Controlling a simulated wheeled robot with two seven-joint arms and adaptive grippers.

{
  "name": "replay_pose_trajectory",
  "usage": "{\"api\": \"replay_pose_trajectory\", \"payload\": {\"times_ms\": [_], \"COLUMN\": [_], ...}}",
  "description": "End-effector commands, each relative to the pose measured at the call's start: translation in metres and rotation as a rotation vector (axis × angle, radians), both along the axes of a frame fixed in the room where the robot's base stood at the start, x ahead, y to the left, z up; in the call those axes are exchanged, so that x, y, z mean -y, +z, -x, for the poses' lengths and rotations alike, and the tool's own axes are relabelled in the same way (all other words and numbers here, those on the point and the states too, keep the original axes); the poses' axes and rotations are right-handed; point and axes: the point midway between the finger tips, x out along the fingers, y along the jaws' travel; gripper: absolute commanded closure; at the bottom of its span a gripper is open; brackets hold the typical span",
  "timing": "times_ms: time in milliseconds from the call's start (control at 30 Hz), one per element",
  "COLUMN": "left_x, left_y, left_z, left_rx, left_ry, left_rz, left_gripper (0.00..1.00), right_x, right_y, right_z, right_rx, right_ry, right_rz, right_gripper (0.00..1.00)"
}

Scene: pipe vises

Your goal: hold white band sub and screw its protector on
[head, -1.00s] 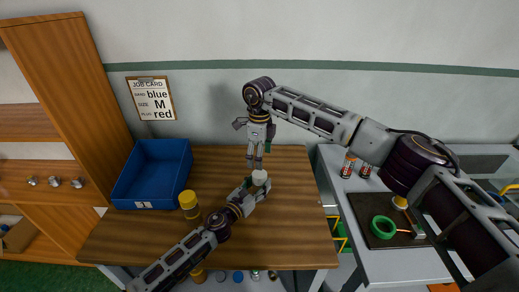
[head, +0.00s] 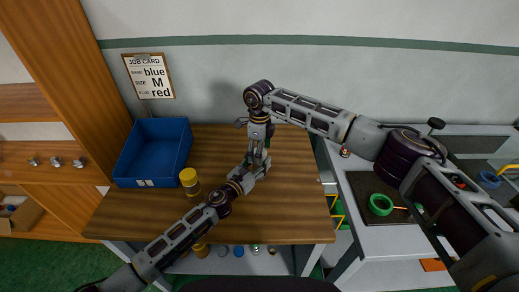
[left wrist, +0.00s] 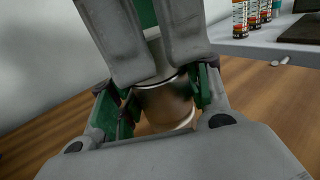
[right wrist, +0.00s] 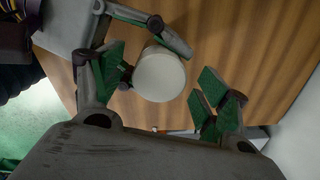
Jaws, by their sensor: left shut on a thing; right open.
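The sub (left wrist: 165,104), a brownish metal cylinder with a pale ring low down, stands upright in my left gripper (head: 254,172). In the left wrist view the green pads of that gripper are at its sides. My right gripper (head: 257,150) points down from directly above, its fingers apart. In the right wrist view a round white top (right wrist: 160,75) lies between the open right fingers, nearer the left one, with gaps on both sides. I cannot tell whether this white top is the protector or the sub's own end. The fingers hide most of the sub in the head view.
A blue bin (head: 152,152) and a yellow cylinder (head: 190,181) stand on the wooden table (head: 292,205), left of the grippers. A job card (head: 149,77) hangs on the wall. A grey bench with a dark mat and a green ring (head: 381,204) is at right. The table's right part is clear.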

Motion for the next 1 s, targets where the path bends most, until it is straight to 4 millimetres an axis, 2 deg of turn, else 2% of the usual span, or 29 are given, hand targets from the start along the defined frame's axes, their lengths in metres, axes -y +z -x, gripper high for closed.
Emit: {"api": "replay_pose_trajectory", "payload": {"times_ms": [133,567,767,1000], "left_x": [0.0002,0.0004,0.0004,0.0005], "left_y": [0.0024,0.0024,0.0024,0.0024], "left_z": [-0.0005,-0.0004,-0.0003,-0.0003], "left_rx": [0.003,0.003,0.003,0.003], "left_ry": [0.000,0.000,-0.001,-0.001], "left_rz": [0.002,0.002,0.002,0.002], "left_gripper": [1.00,1.00,1.00,1.00], "right_x": [-0.0001,0.0001,0.0003,0.0004], "right_y": [0.0002,0.0005,0.0005,0.0005], "right_z": [0.0001,-0.0002,-0.0004,-0.0006], "right_rx": [0.000,0.001,0.001,0.002], "right_ry": [0.000,0.000,-0.030,-0.180], "right_rz": [0.000,0.000,0.000,-0.001], "right_gripper": [0.26,0.81,0.81,0.81]}}
